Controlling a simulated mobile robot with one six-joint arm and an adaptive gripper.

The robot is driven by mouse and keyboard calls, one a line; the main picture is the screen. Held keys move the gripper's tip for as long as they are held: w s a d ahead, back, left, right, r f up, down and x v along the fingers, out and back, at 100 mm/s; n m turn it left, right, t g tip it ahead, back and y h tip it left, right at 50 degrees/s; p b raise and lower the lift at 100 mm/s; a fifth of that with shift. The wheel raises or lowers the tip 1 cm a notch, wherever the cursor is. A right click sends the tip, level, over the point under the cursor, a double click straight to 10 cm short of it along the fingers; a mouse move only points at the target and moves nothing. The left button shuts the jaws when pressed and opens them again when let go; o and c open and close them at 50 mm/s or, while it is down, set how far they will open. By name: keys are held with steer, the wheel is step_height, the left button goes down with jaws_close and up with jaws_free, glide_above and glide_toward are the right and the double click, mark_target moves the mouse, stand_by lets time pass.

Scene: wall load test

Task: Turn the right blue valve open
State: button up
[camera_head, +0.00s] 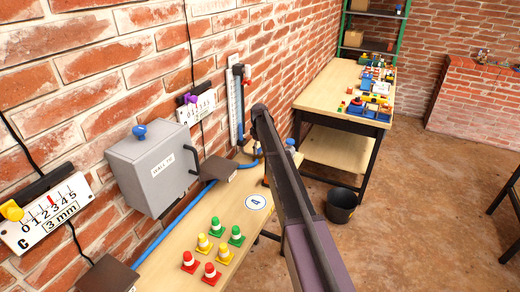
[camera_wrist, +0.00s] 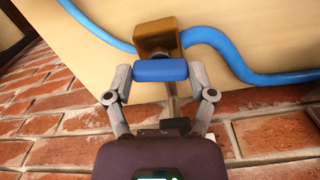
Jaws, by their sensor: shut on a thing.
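The blue valve handle (camera_wrist: 171,72) sits in front of a brass-coloured valve body (camera_wrist: 152,42) in the wrist view. A blue hose (camera_wrist: 235,62) runs out from both sides of the body. The fingers of my gripper (camera_wrist: 160,75) are on the left and right ends of the handle, shut on it. The handle lies crosswise in the picture. In the head view my arm covers most of the area around the gripper. A blue knob (camera_head: 291,143) shows just right of the arm, by the bench end; I cannot tell whether it is the same valve.
A grey box (camera_head: 157,170) with a blue knob (camera_head: 139,131) on top hangs on the brick wall. Red, yellow and green cones (camera_head: 209,272) stand on the wooden bench (camera_head: 172,270). A black bucket (camera_head: 341,205) stands on the floor by a cluttered table (camera_head: 318,88).

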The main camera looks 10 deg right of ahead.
steer(key=shift+s+n, duration=0.15)
steer(key=shift+n, duration=0.85)
steer(key=o, duration=1.1)
steer(key=shift+a, duration=0.1)
steer(key=shift+c, duration=0.2)
